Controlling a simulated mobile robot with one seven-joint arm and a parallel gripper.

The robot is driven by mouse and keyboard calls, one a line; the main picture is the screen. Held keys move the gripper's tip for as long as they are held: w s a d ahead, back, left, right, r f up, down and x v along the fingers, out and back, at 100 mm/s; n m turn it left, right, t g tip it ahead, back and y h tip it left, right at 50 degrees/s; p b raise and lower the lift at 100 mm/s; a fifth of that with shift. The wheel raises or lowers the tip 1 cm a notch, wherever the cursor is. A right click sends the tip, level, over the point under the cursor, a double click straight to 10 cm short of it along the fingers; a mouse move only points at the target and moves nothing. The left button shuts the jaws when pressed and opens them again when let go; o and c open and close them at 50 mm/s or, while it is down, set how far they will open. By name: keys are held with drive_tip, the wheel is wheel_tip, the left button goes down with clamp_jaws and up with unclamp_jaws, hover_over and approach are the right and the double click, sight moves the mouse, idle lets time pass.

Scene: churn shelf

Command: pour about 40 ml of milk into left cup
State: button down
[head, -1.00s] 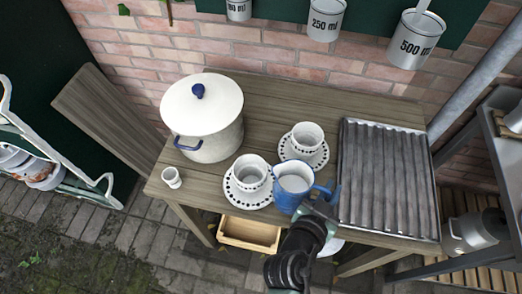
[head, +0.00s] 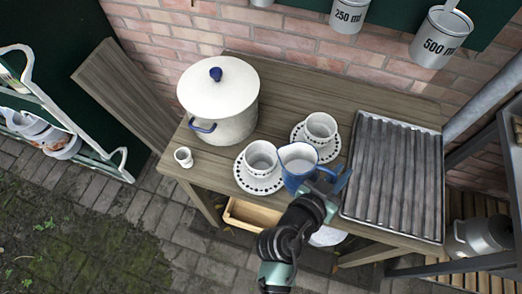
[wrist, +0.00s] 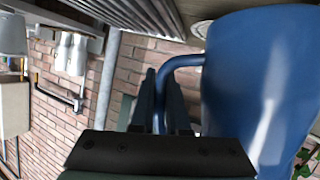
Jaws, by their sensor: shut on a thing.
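My gripper (head: 328,187) is shut on the handle of the blue jug (head: 294,183). The wrist view shows the fingers (wrist: 158,100) at the handle and the blue jug wall (wrist: 255,80) filling the right side. White milk (head: 299,163) shows in the jug, which looks tilted left. The left cup (head: 260,154), white with a dotted pattern, stands upright on its dotted saucer (head: 244,182). The jug's left edge is close beside this cup's rim. No stream is discernible, and the cup's milk level cannot be told. A second cup (head: 320,125) stands behind on its own saucer (head: 297,135).
A white lidded pot (head: 218,92) stands at the table's back left, with a small white cup (head: 184,157) in front. A ribbed metal tray (head: 393,180) covers the right side of the wooden table (head: 285,90). An open drawer (head: 250,215) juts out below the front edge.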

drive_tip(key=a+r+n+h+p, duration=0.1)
drive_tip(key=r+p, duration=0.1)
drive_tip(key=w+a+r+n+h+p, duration=0.1)
drive_tip(key=a+r+n+p, duration=0.1)
drive_tip(key=r, duration=0.1)
drive_tip(key=w+a+r+n+p, duration=0.1)
drive_tip(key=r+p, duration=0.1)
drive_tip(key=r, duration=0.1)
drive_tip(key=shift+w+a+r+h, duration=0.2)
drive_tip(key=shift+w+a+h, duration=0.1)
drive_tip(key=shift+h, duration=0.1)
drive_tip(key=shift+w+a+r+n+h+p, duration=0.15)
drive_tip(key=shift+a+n+h+p, duration=0.15)
drive_tip(key=shift+n, duration=0.25)
drive_tip(key=shift+w+a+r+n+h+p, duration=0.15)
drive_tip(key=shift+a+n+h+p, duration=0.1)
drive_tip(key=shift+n, duration=0.3)
drive_tip(key=shift+a+r+n+p, duration=0.15)
drive_tip(key=shift+r+n+p, duration=0.15)
drive_tip(key=shift+a+r+n+h+p, duration=0.2)
drive_tip(key=shift+r+n+h+p, duration=0.05)
drive_tip(key=shift+r+n+p, duration=0.1)
drive_tip(key=shift+s+d+r, duration=0.1)
drive_tip(key=shift+s+d, duration=0.05)
drive_tip(key=shift+d, duration=0.1)
